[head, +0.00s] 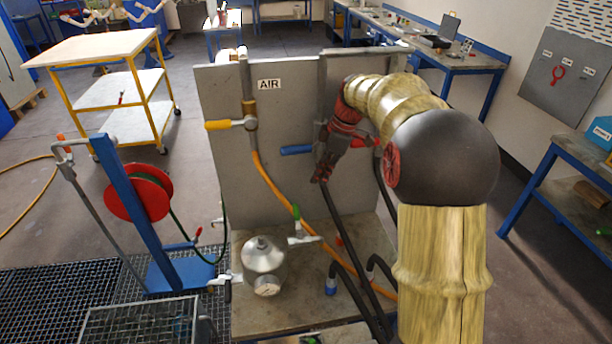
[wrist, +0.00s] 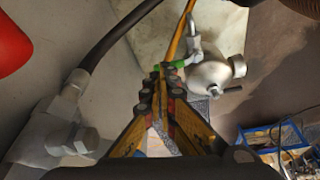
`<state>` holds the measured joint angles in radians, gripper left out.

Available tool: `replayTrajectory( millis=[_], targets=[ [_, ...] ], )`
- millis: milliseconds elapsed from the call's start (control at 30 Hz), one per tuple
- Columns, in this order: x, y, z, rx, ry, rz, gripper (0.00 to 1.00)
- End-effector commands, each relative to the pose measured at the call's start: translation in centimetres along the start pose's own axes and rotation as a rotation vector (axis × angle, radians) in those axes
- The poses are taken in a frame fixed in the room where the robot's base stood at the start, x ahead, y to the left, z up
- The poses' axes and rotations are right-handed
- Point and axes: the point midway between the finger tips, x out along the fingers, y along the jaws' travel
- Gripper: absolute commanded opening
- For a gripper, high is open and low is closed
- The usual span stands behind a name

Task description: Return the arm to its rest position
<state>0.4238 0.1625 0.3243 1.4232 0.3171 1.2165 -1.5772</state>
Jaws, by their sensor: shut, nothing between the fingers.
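My arm reaches in from the right of the head view and bends down in front of a grey upright panel. My gripper (head: 319,178) points downward there, close to the panel and just right of a blue-handled valve lever (head: 297,150). In the wrist view its fingers (wrist: 167,73) come together at the tips and hold nothing. Whether the gripper touches the black hose just below it cannot be told from the head view.
The panel (head: 222,165) bears an AIR label and a yellow-handled valve (head: 222,125). A metal vessel (head: 263,258) stands on the bench below, beside orange and black hoses (head: 345,235). A blue hose-reel stand (head: 130,200) is left. A grey fitting (wrist: 65,130) lies near the gripper.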

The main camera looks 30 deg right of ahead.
Motion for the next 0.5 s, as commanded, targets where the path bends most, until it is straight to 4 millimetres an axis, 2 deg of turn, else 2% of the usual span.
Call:
replayTrajectory(
  millis=[267,400,500],
  targets=[
    [-0.3,0.0,0.0,0.038,0.000,0.000,0.00],
    [-0.2,0.5,0.2,0.202,-0.005,0.020,0.00],
    [1.5,-0.3,1.5,0.387,-0.031,0.013,0.00]
  ],
)
